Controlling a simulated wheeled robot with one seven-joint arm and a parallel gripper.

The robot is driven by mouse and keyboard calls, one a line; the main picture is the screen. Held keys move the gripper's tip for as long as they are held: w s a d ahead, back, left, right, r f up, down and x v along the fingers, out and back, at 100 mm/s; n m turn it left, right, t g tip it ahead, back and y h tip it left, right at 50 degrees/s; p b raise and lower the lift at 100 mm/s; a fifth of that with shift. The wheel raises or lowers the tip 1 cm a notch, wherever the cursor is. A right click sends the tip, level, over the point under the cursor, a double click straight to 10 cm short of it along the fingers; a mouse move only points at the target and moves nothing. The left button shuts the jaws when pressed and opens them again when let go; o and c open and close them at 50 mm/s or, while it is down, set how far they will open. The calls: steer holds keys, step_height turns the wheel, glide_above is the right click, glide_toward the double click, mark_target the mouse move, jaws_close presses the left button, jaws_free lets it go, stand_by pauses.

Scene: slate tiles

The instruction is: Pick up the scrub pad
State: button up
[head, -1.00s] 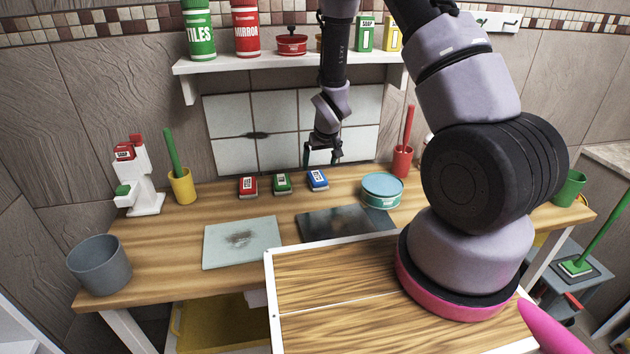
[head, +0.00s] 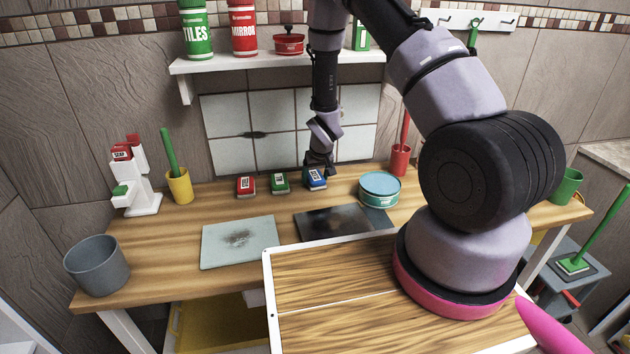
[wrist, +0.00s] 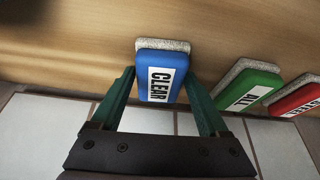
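The blue scrub pad (wrist: 161,76) has a grey scouring face and a white label reading CLEAR. In the head view the blue pad (head: 317,179) lies on the wooden counter, last in a row with a green pad (head: 280,183) and a red pad (head: 246,187). My gripper (wrist: 159,78) is open, with its two green fingers on either side of the blue pad's near end. Whether the fingers touch it I cannot tell. In the head view my gripper (head: 318,172) is right at the blue pad and covers part of it.
A teal round tin (head: 380,187) stands right of the pads. A dark plate (head: 333,222) and a stained light tile (head: 239,242) lie in front. A tiled panel (head: 270,155) stands behind, below a shelf (head: 230,65). A red holder (head: 400,160) stands farther right.

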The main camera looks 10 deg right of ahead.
mark_target(316, 176)
steer(key=c, duration=0.8)
steer(key=shift+r, duration=0.1)
step_height(316, 176, up, 10)
steer(key=shift+f, duration=0.1)
